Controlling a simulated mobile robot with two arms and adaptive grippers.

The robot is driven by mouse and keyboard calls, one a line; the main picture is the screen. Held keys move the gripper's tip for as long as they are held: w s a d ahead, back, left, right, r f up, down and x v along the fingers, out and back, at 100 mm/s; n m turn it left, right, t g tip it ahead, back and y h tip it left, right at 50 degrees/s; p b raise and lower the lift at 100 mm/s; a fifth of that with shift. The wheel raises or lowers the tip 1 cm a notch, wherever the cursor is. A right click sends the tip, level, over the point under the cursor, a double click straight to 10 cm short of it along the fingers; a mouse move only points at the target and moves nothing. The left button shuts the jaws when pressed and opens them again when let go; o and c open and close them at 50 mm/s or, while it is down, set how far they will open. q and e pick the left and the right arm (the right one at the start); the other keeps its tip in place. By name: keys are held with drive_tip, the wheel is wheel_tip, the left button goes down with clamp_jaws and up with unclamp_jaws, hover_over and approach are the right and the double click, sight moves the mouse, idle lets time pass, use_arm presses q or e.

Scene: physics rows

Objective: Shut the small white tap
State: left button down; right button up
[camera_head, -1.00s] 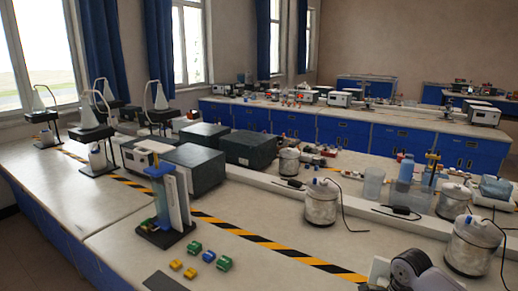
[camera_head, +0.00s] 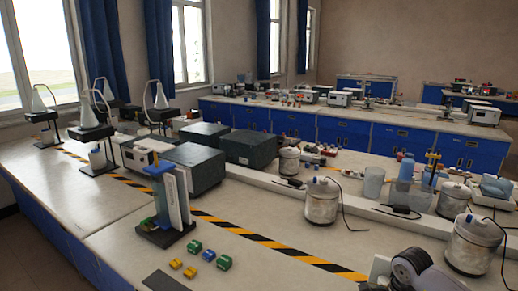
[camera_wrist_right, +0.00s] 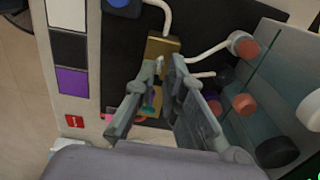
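In the right wrist view, my right gripper (camera_wrist_right: 168,68) has its two grey fingers apart, pointing at a brass-coloured block (camera_wrist_right: 162,46) on a dark panel. A tiny pale piece (camera_wrist_right: 159,63) shows between the fingertips in front of the block. It may be the small white tap, but it is too small and partly covered to be sure. I cannot tell whether the fingertips touch it. I cannot make out the tap in the head view. My left gripper is in neither view.
White tubes (camera_wrist_right: 208,50) run close to the gripper, one ending at a reddish knob (camera_wrist_right: 244,45). A greenish box with red and black knobs (camera_wrist_right: 275,150) stands right of the fingers. In the head view, a burette stand (camera_head: 165,235) and white-lidded pots (camera_head: 322,203) stand on the bench.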

drive_tip(key=shift+c, duration=0.6)
clamp_jaws()
drive_tip(key=m, duration=0.4)
drive_tip(key=shift+r+p, duration=0.1)
drive_tip(key=shift+p, duration=0.3)
drive_tip(key=shift+m, duration=1.4)
drive_tip(key=m+p, duration=0.1)
drive_tip(key=m, duration=0.3)
drive_tip(key=m+p, duration=0.1)
drive_tip(key=m, duration=0.2)
